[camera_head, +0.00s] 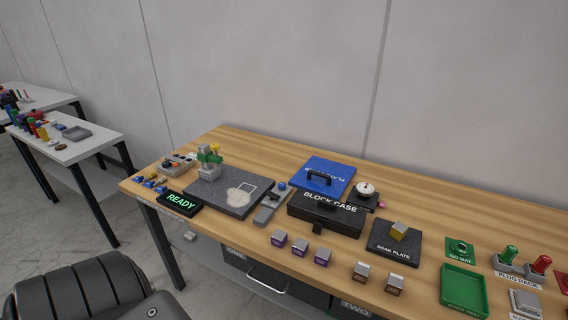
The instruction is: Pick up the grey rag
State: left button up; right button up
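No grey rag can be made out with certainty. A small pale grey lump (190,236) lies low beyond the table's front edge, seemingly on the floor; it is too small to tell whether it is cloth. On the wooden table, a dark grey granite slab (215,198) carries a pale whitish patch (240,196) beside a thin white outline. A green and grey device (209,158) stands at the slab's back. Neither of my grippers shows in the head view.
A lit READY sign (181,202) sits at the table's front left. A black block case (326,216), a blue plate (322,174), a dark soak plate (394,243) and a green tray (464,290) stand rightward. Several small blocks line the front edge. A white table (75,148) is far left.

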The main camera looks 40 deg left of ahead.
aim_at(265, 214)
jog(key=u, duration=0.7)
jog(key=k, duration=0.1)
jog(key=u, duration=0.75)
